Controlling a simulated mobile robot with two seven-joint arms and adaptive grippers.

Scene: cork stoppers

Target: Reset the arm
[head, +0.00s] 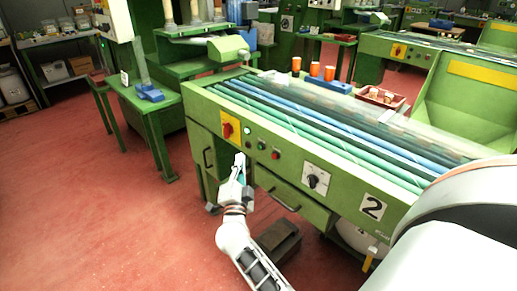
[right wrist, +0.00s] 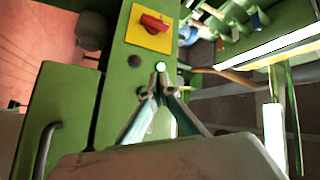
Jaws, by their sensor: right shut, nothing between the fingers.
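My right gripper (head: 240,160) is in front of the green machine (head: 330,187), pointing up toward its front panel. Its fingers are together with nothing held. In the right wrist view the fingertips (right wrist: 158,88) meet just below a lit green button (right wrist: 160,66); I cannot tell whether they touch the panel. In the head view the lit button (head: 247,131) sits beside a red rotary switch (head: 227,130) on a yellow plate. My left gripper is not in view.
Orange cups (head: 314,69) and a red tray (head: 380,97) stand along the machine's far edge. A drawer (head: 283,189) and a dark box (head: 279,241) are near my right arm. The red floor (head: 110,220) to the left is clear.

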